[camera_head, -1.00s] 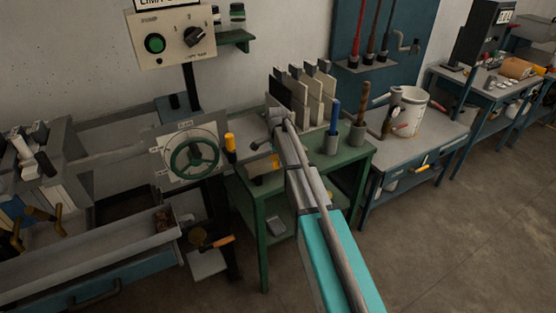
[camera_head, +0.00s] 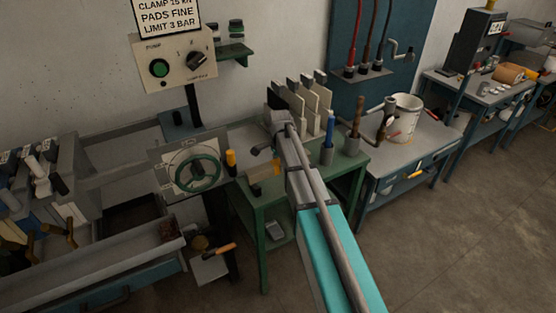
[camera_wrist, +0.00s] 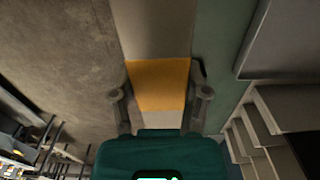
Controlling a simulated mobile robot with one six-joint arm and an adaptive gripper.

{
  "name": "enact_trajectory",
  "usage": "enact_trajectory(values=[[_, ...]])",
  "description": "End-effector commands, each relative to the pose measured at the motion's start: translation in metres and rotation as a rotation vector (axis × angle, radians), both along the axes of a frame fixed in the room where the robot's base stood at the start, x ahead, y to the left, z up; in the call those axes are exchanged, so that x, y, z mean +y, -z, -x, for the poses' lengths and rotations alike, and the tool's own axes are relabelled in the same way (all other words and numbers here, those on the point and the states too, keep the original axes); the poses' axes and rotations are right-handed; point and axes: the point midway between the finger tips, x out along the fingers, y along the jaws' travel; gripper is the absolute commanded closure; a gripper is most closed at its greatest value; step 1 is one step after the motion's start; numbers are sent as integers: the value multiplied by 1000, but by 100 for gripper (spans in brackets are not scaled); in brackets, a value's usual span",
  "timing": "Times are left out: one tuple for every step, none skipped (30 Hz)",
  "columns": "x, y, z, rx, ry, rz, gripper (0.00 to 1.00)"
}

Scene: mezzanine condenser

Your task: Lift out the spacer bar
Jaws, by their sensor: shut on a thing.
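The spacer bar (camera_wrist: 150,30) shows in the wrist view as a flat pale grey bar with a broad orange-yellow band (camera_wrist: 158,83). My gripper (camera_wrist: 161,97) is shut on it, with one finger at each side of the band. The bar runs away toward the top of the wrist view; its far end is out of frame. In the head view its yellow band (camera_head: 256,190) shows small beside my arm, above the green bench. My forearm and wrist hide much of my gripper there.
The green bench (camera_head: 330,195) carries upright pale plates (camera_head: 305,108) and tool cups close to my arm. A handwheel panel (camera_head: 192,168) stands left of the bench, beside the plate press and its trough (camera_head: 90,255). Open floor (camera_head: 460,240) lies to the right.

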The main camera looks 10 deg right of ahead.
Motion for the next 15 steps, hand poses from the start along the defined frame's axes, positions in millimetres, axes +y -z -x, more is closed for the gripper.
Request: enact_trajectory(values=[[-1, -9, 17, 1, 0, 0, 100], [-1, -12, 23, 1, 0, 0, 100], [-1, -15, 30, 1, 0, 0, 100], [-1, -17, 35, 1, 0, 0, 100], [-2, -19, 40, 1, 0, 0, 100], [-2, -22, 46, 1, 0, 0, 100], [-2, -23, 51, 1, 0, 0, 100], [-2, -25, 55, 1, 0, 0, 100], [-2, -27, 60, 1, 0, 0, 100], [-2, -29, 63, 1, 0, 0, 100], [-2, -30, 67, 1, 0, 0, 100], [-3, -32, 71, 1, 0, 0, 100], [-3, -33, 73, 1, 0, 0, 100], [-3, -34, 76, 1, 0, 0, 100], [-3, -35, 78, 1, 0, 0, 100]])
